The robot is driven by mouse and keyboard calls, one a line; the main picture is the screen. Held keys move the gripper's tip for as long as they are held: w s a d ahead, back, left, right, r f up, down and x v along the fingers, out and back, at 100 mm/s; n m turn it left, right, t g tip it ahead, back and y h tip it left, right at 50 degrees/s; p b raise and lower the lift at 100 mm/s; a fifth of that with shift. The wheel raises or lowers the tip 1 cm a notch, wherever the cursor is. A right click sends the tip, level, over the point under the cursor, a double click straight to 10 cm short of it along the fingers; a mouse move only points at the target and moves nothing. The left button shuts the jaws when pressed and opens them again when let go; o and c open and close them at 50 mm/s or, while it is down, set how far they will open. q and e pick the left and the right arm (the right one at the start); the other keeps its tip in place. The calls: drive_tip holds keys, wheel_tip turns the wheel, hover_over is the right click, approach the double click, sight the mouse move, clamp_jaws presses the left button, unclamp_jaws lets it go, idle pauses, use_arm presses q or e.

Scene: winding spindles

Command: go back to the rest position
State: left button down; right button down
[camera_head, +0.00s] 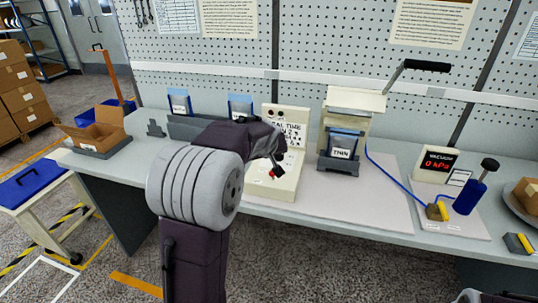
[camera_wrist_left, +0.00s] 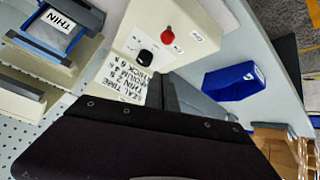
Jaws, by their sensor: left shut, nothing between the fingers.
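My left arm rises from the bottom of the head view and bends right over the bench. My left gripper (camera_head: 275,166) is shut and empty. It is in front of the cream control box (camera_head: 284,182), which has a red button and a labelled face. The left wrist view shows the same control box (camera_wrist_left: 185,22) with a black knob, the red button and a timing label. The dark gripper body fills the lower part of that view. Only a piece of my right arm shows at the bottom right of the head view. My right gripper is out of sight.
A cream press (camera_head: 352,100) with a black lever holds a pouch marked THIN (camera_head: 342,146). To its right are a vacuum gauge (camera_head: 436,162) and a blue pump (camera_head: 470,197). An open carton (camera_head: 97,132) stands at the bench's left end. A blue case (camera_head: 30,182) lies on a cart.

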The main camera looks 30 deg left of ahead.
use_arm(q)
drive_tip(key=shift+s+r, duration=0.15)
drive_tip(key=shift+s, duration=0.25)
drive_tip(key=d+r+p, duration=0.2)
drive_tip(key=d, duration=0.2)
drive_tip(key=s+d+f+m+g+h+p, duration=0.1)
drive_tip(key=s+d+f+m+g, duration=0.1)
drive_tip(key=s+f, duration=0.3)
drive_tip(key=s+d+f+m+g+h+p, duration=0.1)
drive_tip(key=s+d+f, duration=0.4)
drive_tip(key=s, duration=0.6)
drive_tip(key=s+d+f+m+g+h, duration=0.2)
drive_tip(key=s+d+f+m+g, duration=0.1)
drive_tip(key=s, duration=0.5)
wheel_tip(320, 180, down, 3)
drive_tip(key=shift+d+r+m+g+p, duration=0.15)
drive_tip(key=shift+d+m+g+p, duration=0.25)
drive_tip(key=shift+d+m, duration=0.45)
drive_tip(key=shift+a, duration=0.15)
